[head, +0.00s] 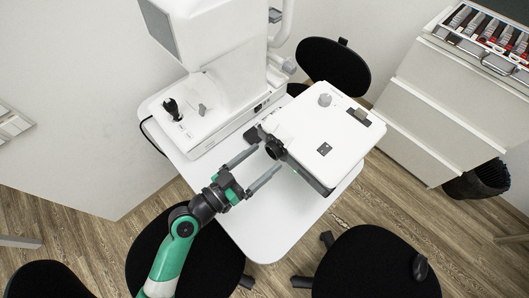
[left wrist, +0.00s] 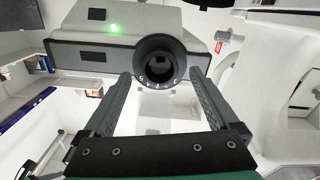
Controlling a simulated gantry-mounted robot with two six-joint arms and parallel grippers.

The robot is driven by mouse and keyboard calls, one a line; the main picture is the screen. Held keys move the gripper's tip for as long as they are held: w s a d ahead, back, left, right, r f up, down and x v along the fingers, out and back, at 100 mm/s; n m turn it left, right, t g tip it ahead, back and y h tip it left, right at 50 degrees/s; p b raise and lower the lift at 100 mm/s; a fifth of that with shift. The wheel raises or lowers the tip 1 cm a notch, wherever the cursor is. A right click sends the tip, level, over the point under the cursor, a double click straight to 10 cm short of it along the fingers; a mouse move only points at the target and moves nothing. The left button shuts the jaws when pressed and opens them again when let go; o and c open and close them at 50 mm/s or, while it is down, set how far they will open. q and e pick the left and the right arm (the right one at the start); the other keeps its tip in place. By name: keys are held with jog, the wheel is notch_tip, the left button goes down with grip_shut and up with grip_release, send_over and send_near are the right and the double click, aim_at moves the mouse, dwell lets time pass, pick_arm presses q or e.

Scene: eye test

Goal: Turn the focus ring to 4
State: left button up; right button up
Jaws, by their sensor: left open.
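The focus ring (head: 273,148) is a black ring around the lens on the front of a white projector (head: 325,130). In the left wrist view the ring (left wrist: 160,60) faces me, with small white marks along its lower edge, too small to read surely. My left gripper (head: 268,157) is open in front of the lens. In the left wrist view its two grey fingers (left wrist: 160,76) stand either side of the ring's lower part, with visible gaps. I cannot tell whether the fingertips reach the ring in depth. My right gripper is in neither view.
The projector stands on a white table (head: 270,225), whose front part is clear. A large white machine (head: 215,110) stands left of the projector. Black chairs (head: 375,262) surround the table. A white drawer cabinet (head: 435,105) is at the right. A green light (left wrist: 113,28) glows on the projector.

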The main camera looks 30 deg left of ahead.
pick_arm(q)
jog(key=shift+w+d, duration=0.25)
jog(key=shift+w, duration=0.45)
jog(key=shift+c, duration=0.3)
jog(key=c, duration=1.3)
jog(key=m+b, duration=0.2)
jog(key=b, duration=0.1)
jog(key=m+b, duration=0.1)
jog(key=m, duration=0.1)
jog(key=shift+f, duration=0.25)
jog(key=shift+r+m+b, duration=0.1)
jog(key=shift+m+b, duration=0.25)
jog(key=shift+m, duration=0.05)
jog(key=shift+r, duration=0.15)
jog(key=o, duration=1.4)
jog(key=shift+c, duration=0.2)
